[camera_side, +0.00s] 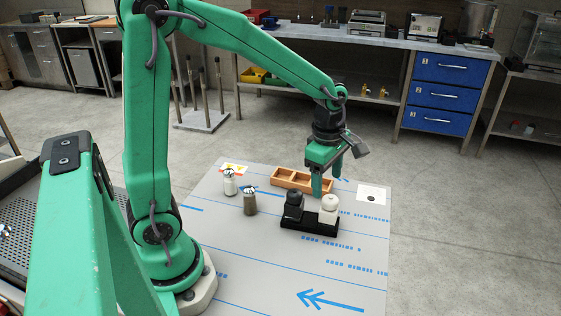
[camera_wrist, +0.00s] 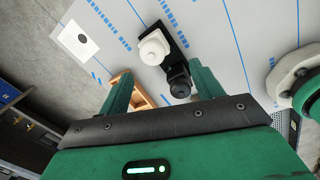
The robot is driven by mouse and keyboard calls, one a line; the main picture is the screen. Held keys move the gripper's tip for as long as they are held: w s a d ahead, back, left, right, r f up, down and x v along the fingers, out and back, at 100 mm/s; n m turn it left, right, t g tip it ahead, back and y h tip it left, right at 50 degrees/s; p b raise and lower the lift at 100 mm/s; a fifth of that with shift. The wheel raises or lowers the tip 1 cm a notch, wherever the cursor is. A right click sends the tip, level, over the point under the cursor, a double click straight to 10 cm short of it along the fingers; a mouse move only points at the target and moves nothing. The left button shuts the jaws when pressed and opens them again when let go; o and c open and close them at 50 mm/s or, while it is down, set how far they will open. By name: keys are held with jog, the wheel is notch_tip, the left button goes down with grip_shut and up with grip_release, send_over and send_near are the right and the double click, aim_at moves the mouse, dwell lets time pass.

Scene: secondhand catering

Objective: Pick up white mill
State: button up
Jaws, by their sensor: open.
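The white mill (camera_side: 329,208) stands upright at the right end of a black stand (camera_side: 308,224); it shows in the wrist view as a white knob (camera_wrist: 153,48). A black mill (camera_side: 294,206) stands beside it at the left end, also seen in the wrist view (camera_wrist: 179,82). My gripper (camera_side: 328,179) is open and empty, above and slightly behind the stand. In the wrist view my gripper (camera_wrist: 162,70) has its fingers spread, with the black mill between them and the white mill beyond the fingertips. The white mill's lower body is mostly hidden from above.
A wooden compartment tray (camera_side: 288,180) lies behind the stand, partly behind my finger. A white-filled shaker (camera_side: 230,184) and a dark-filled shaker (camera_side: 250,204) stand to the left. A white card with a dark mark (camera_side: 373,190) lies to the right. The front of the board is clear.

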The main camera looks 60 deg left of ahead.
aim_at(329, 209)
jog(key=f+n, duration=0.1)
jog(key=w+f+n, duration=0.2)
jog(key=n, duration=0.1)
jog(key=shift+f+g, duration=0.25)
jog(key=shift+g, duration=0.15)
jog(key=shift+s+f, duration=0.1)
jog(key=shift+f, duration=3.8)
jog(key=c, duration=1.2)
jog(key=shift+r, duration=0.15)
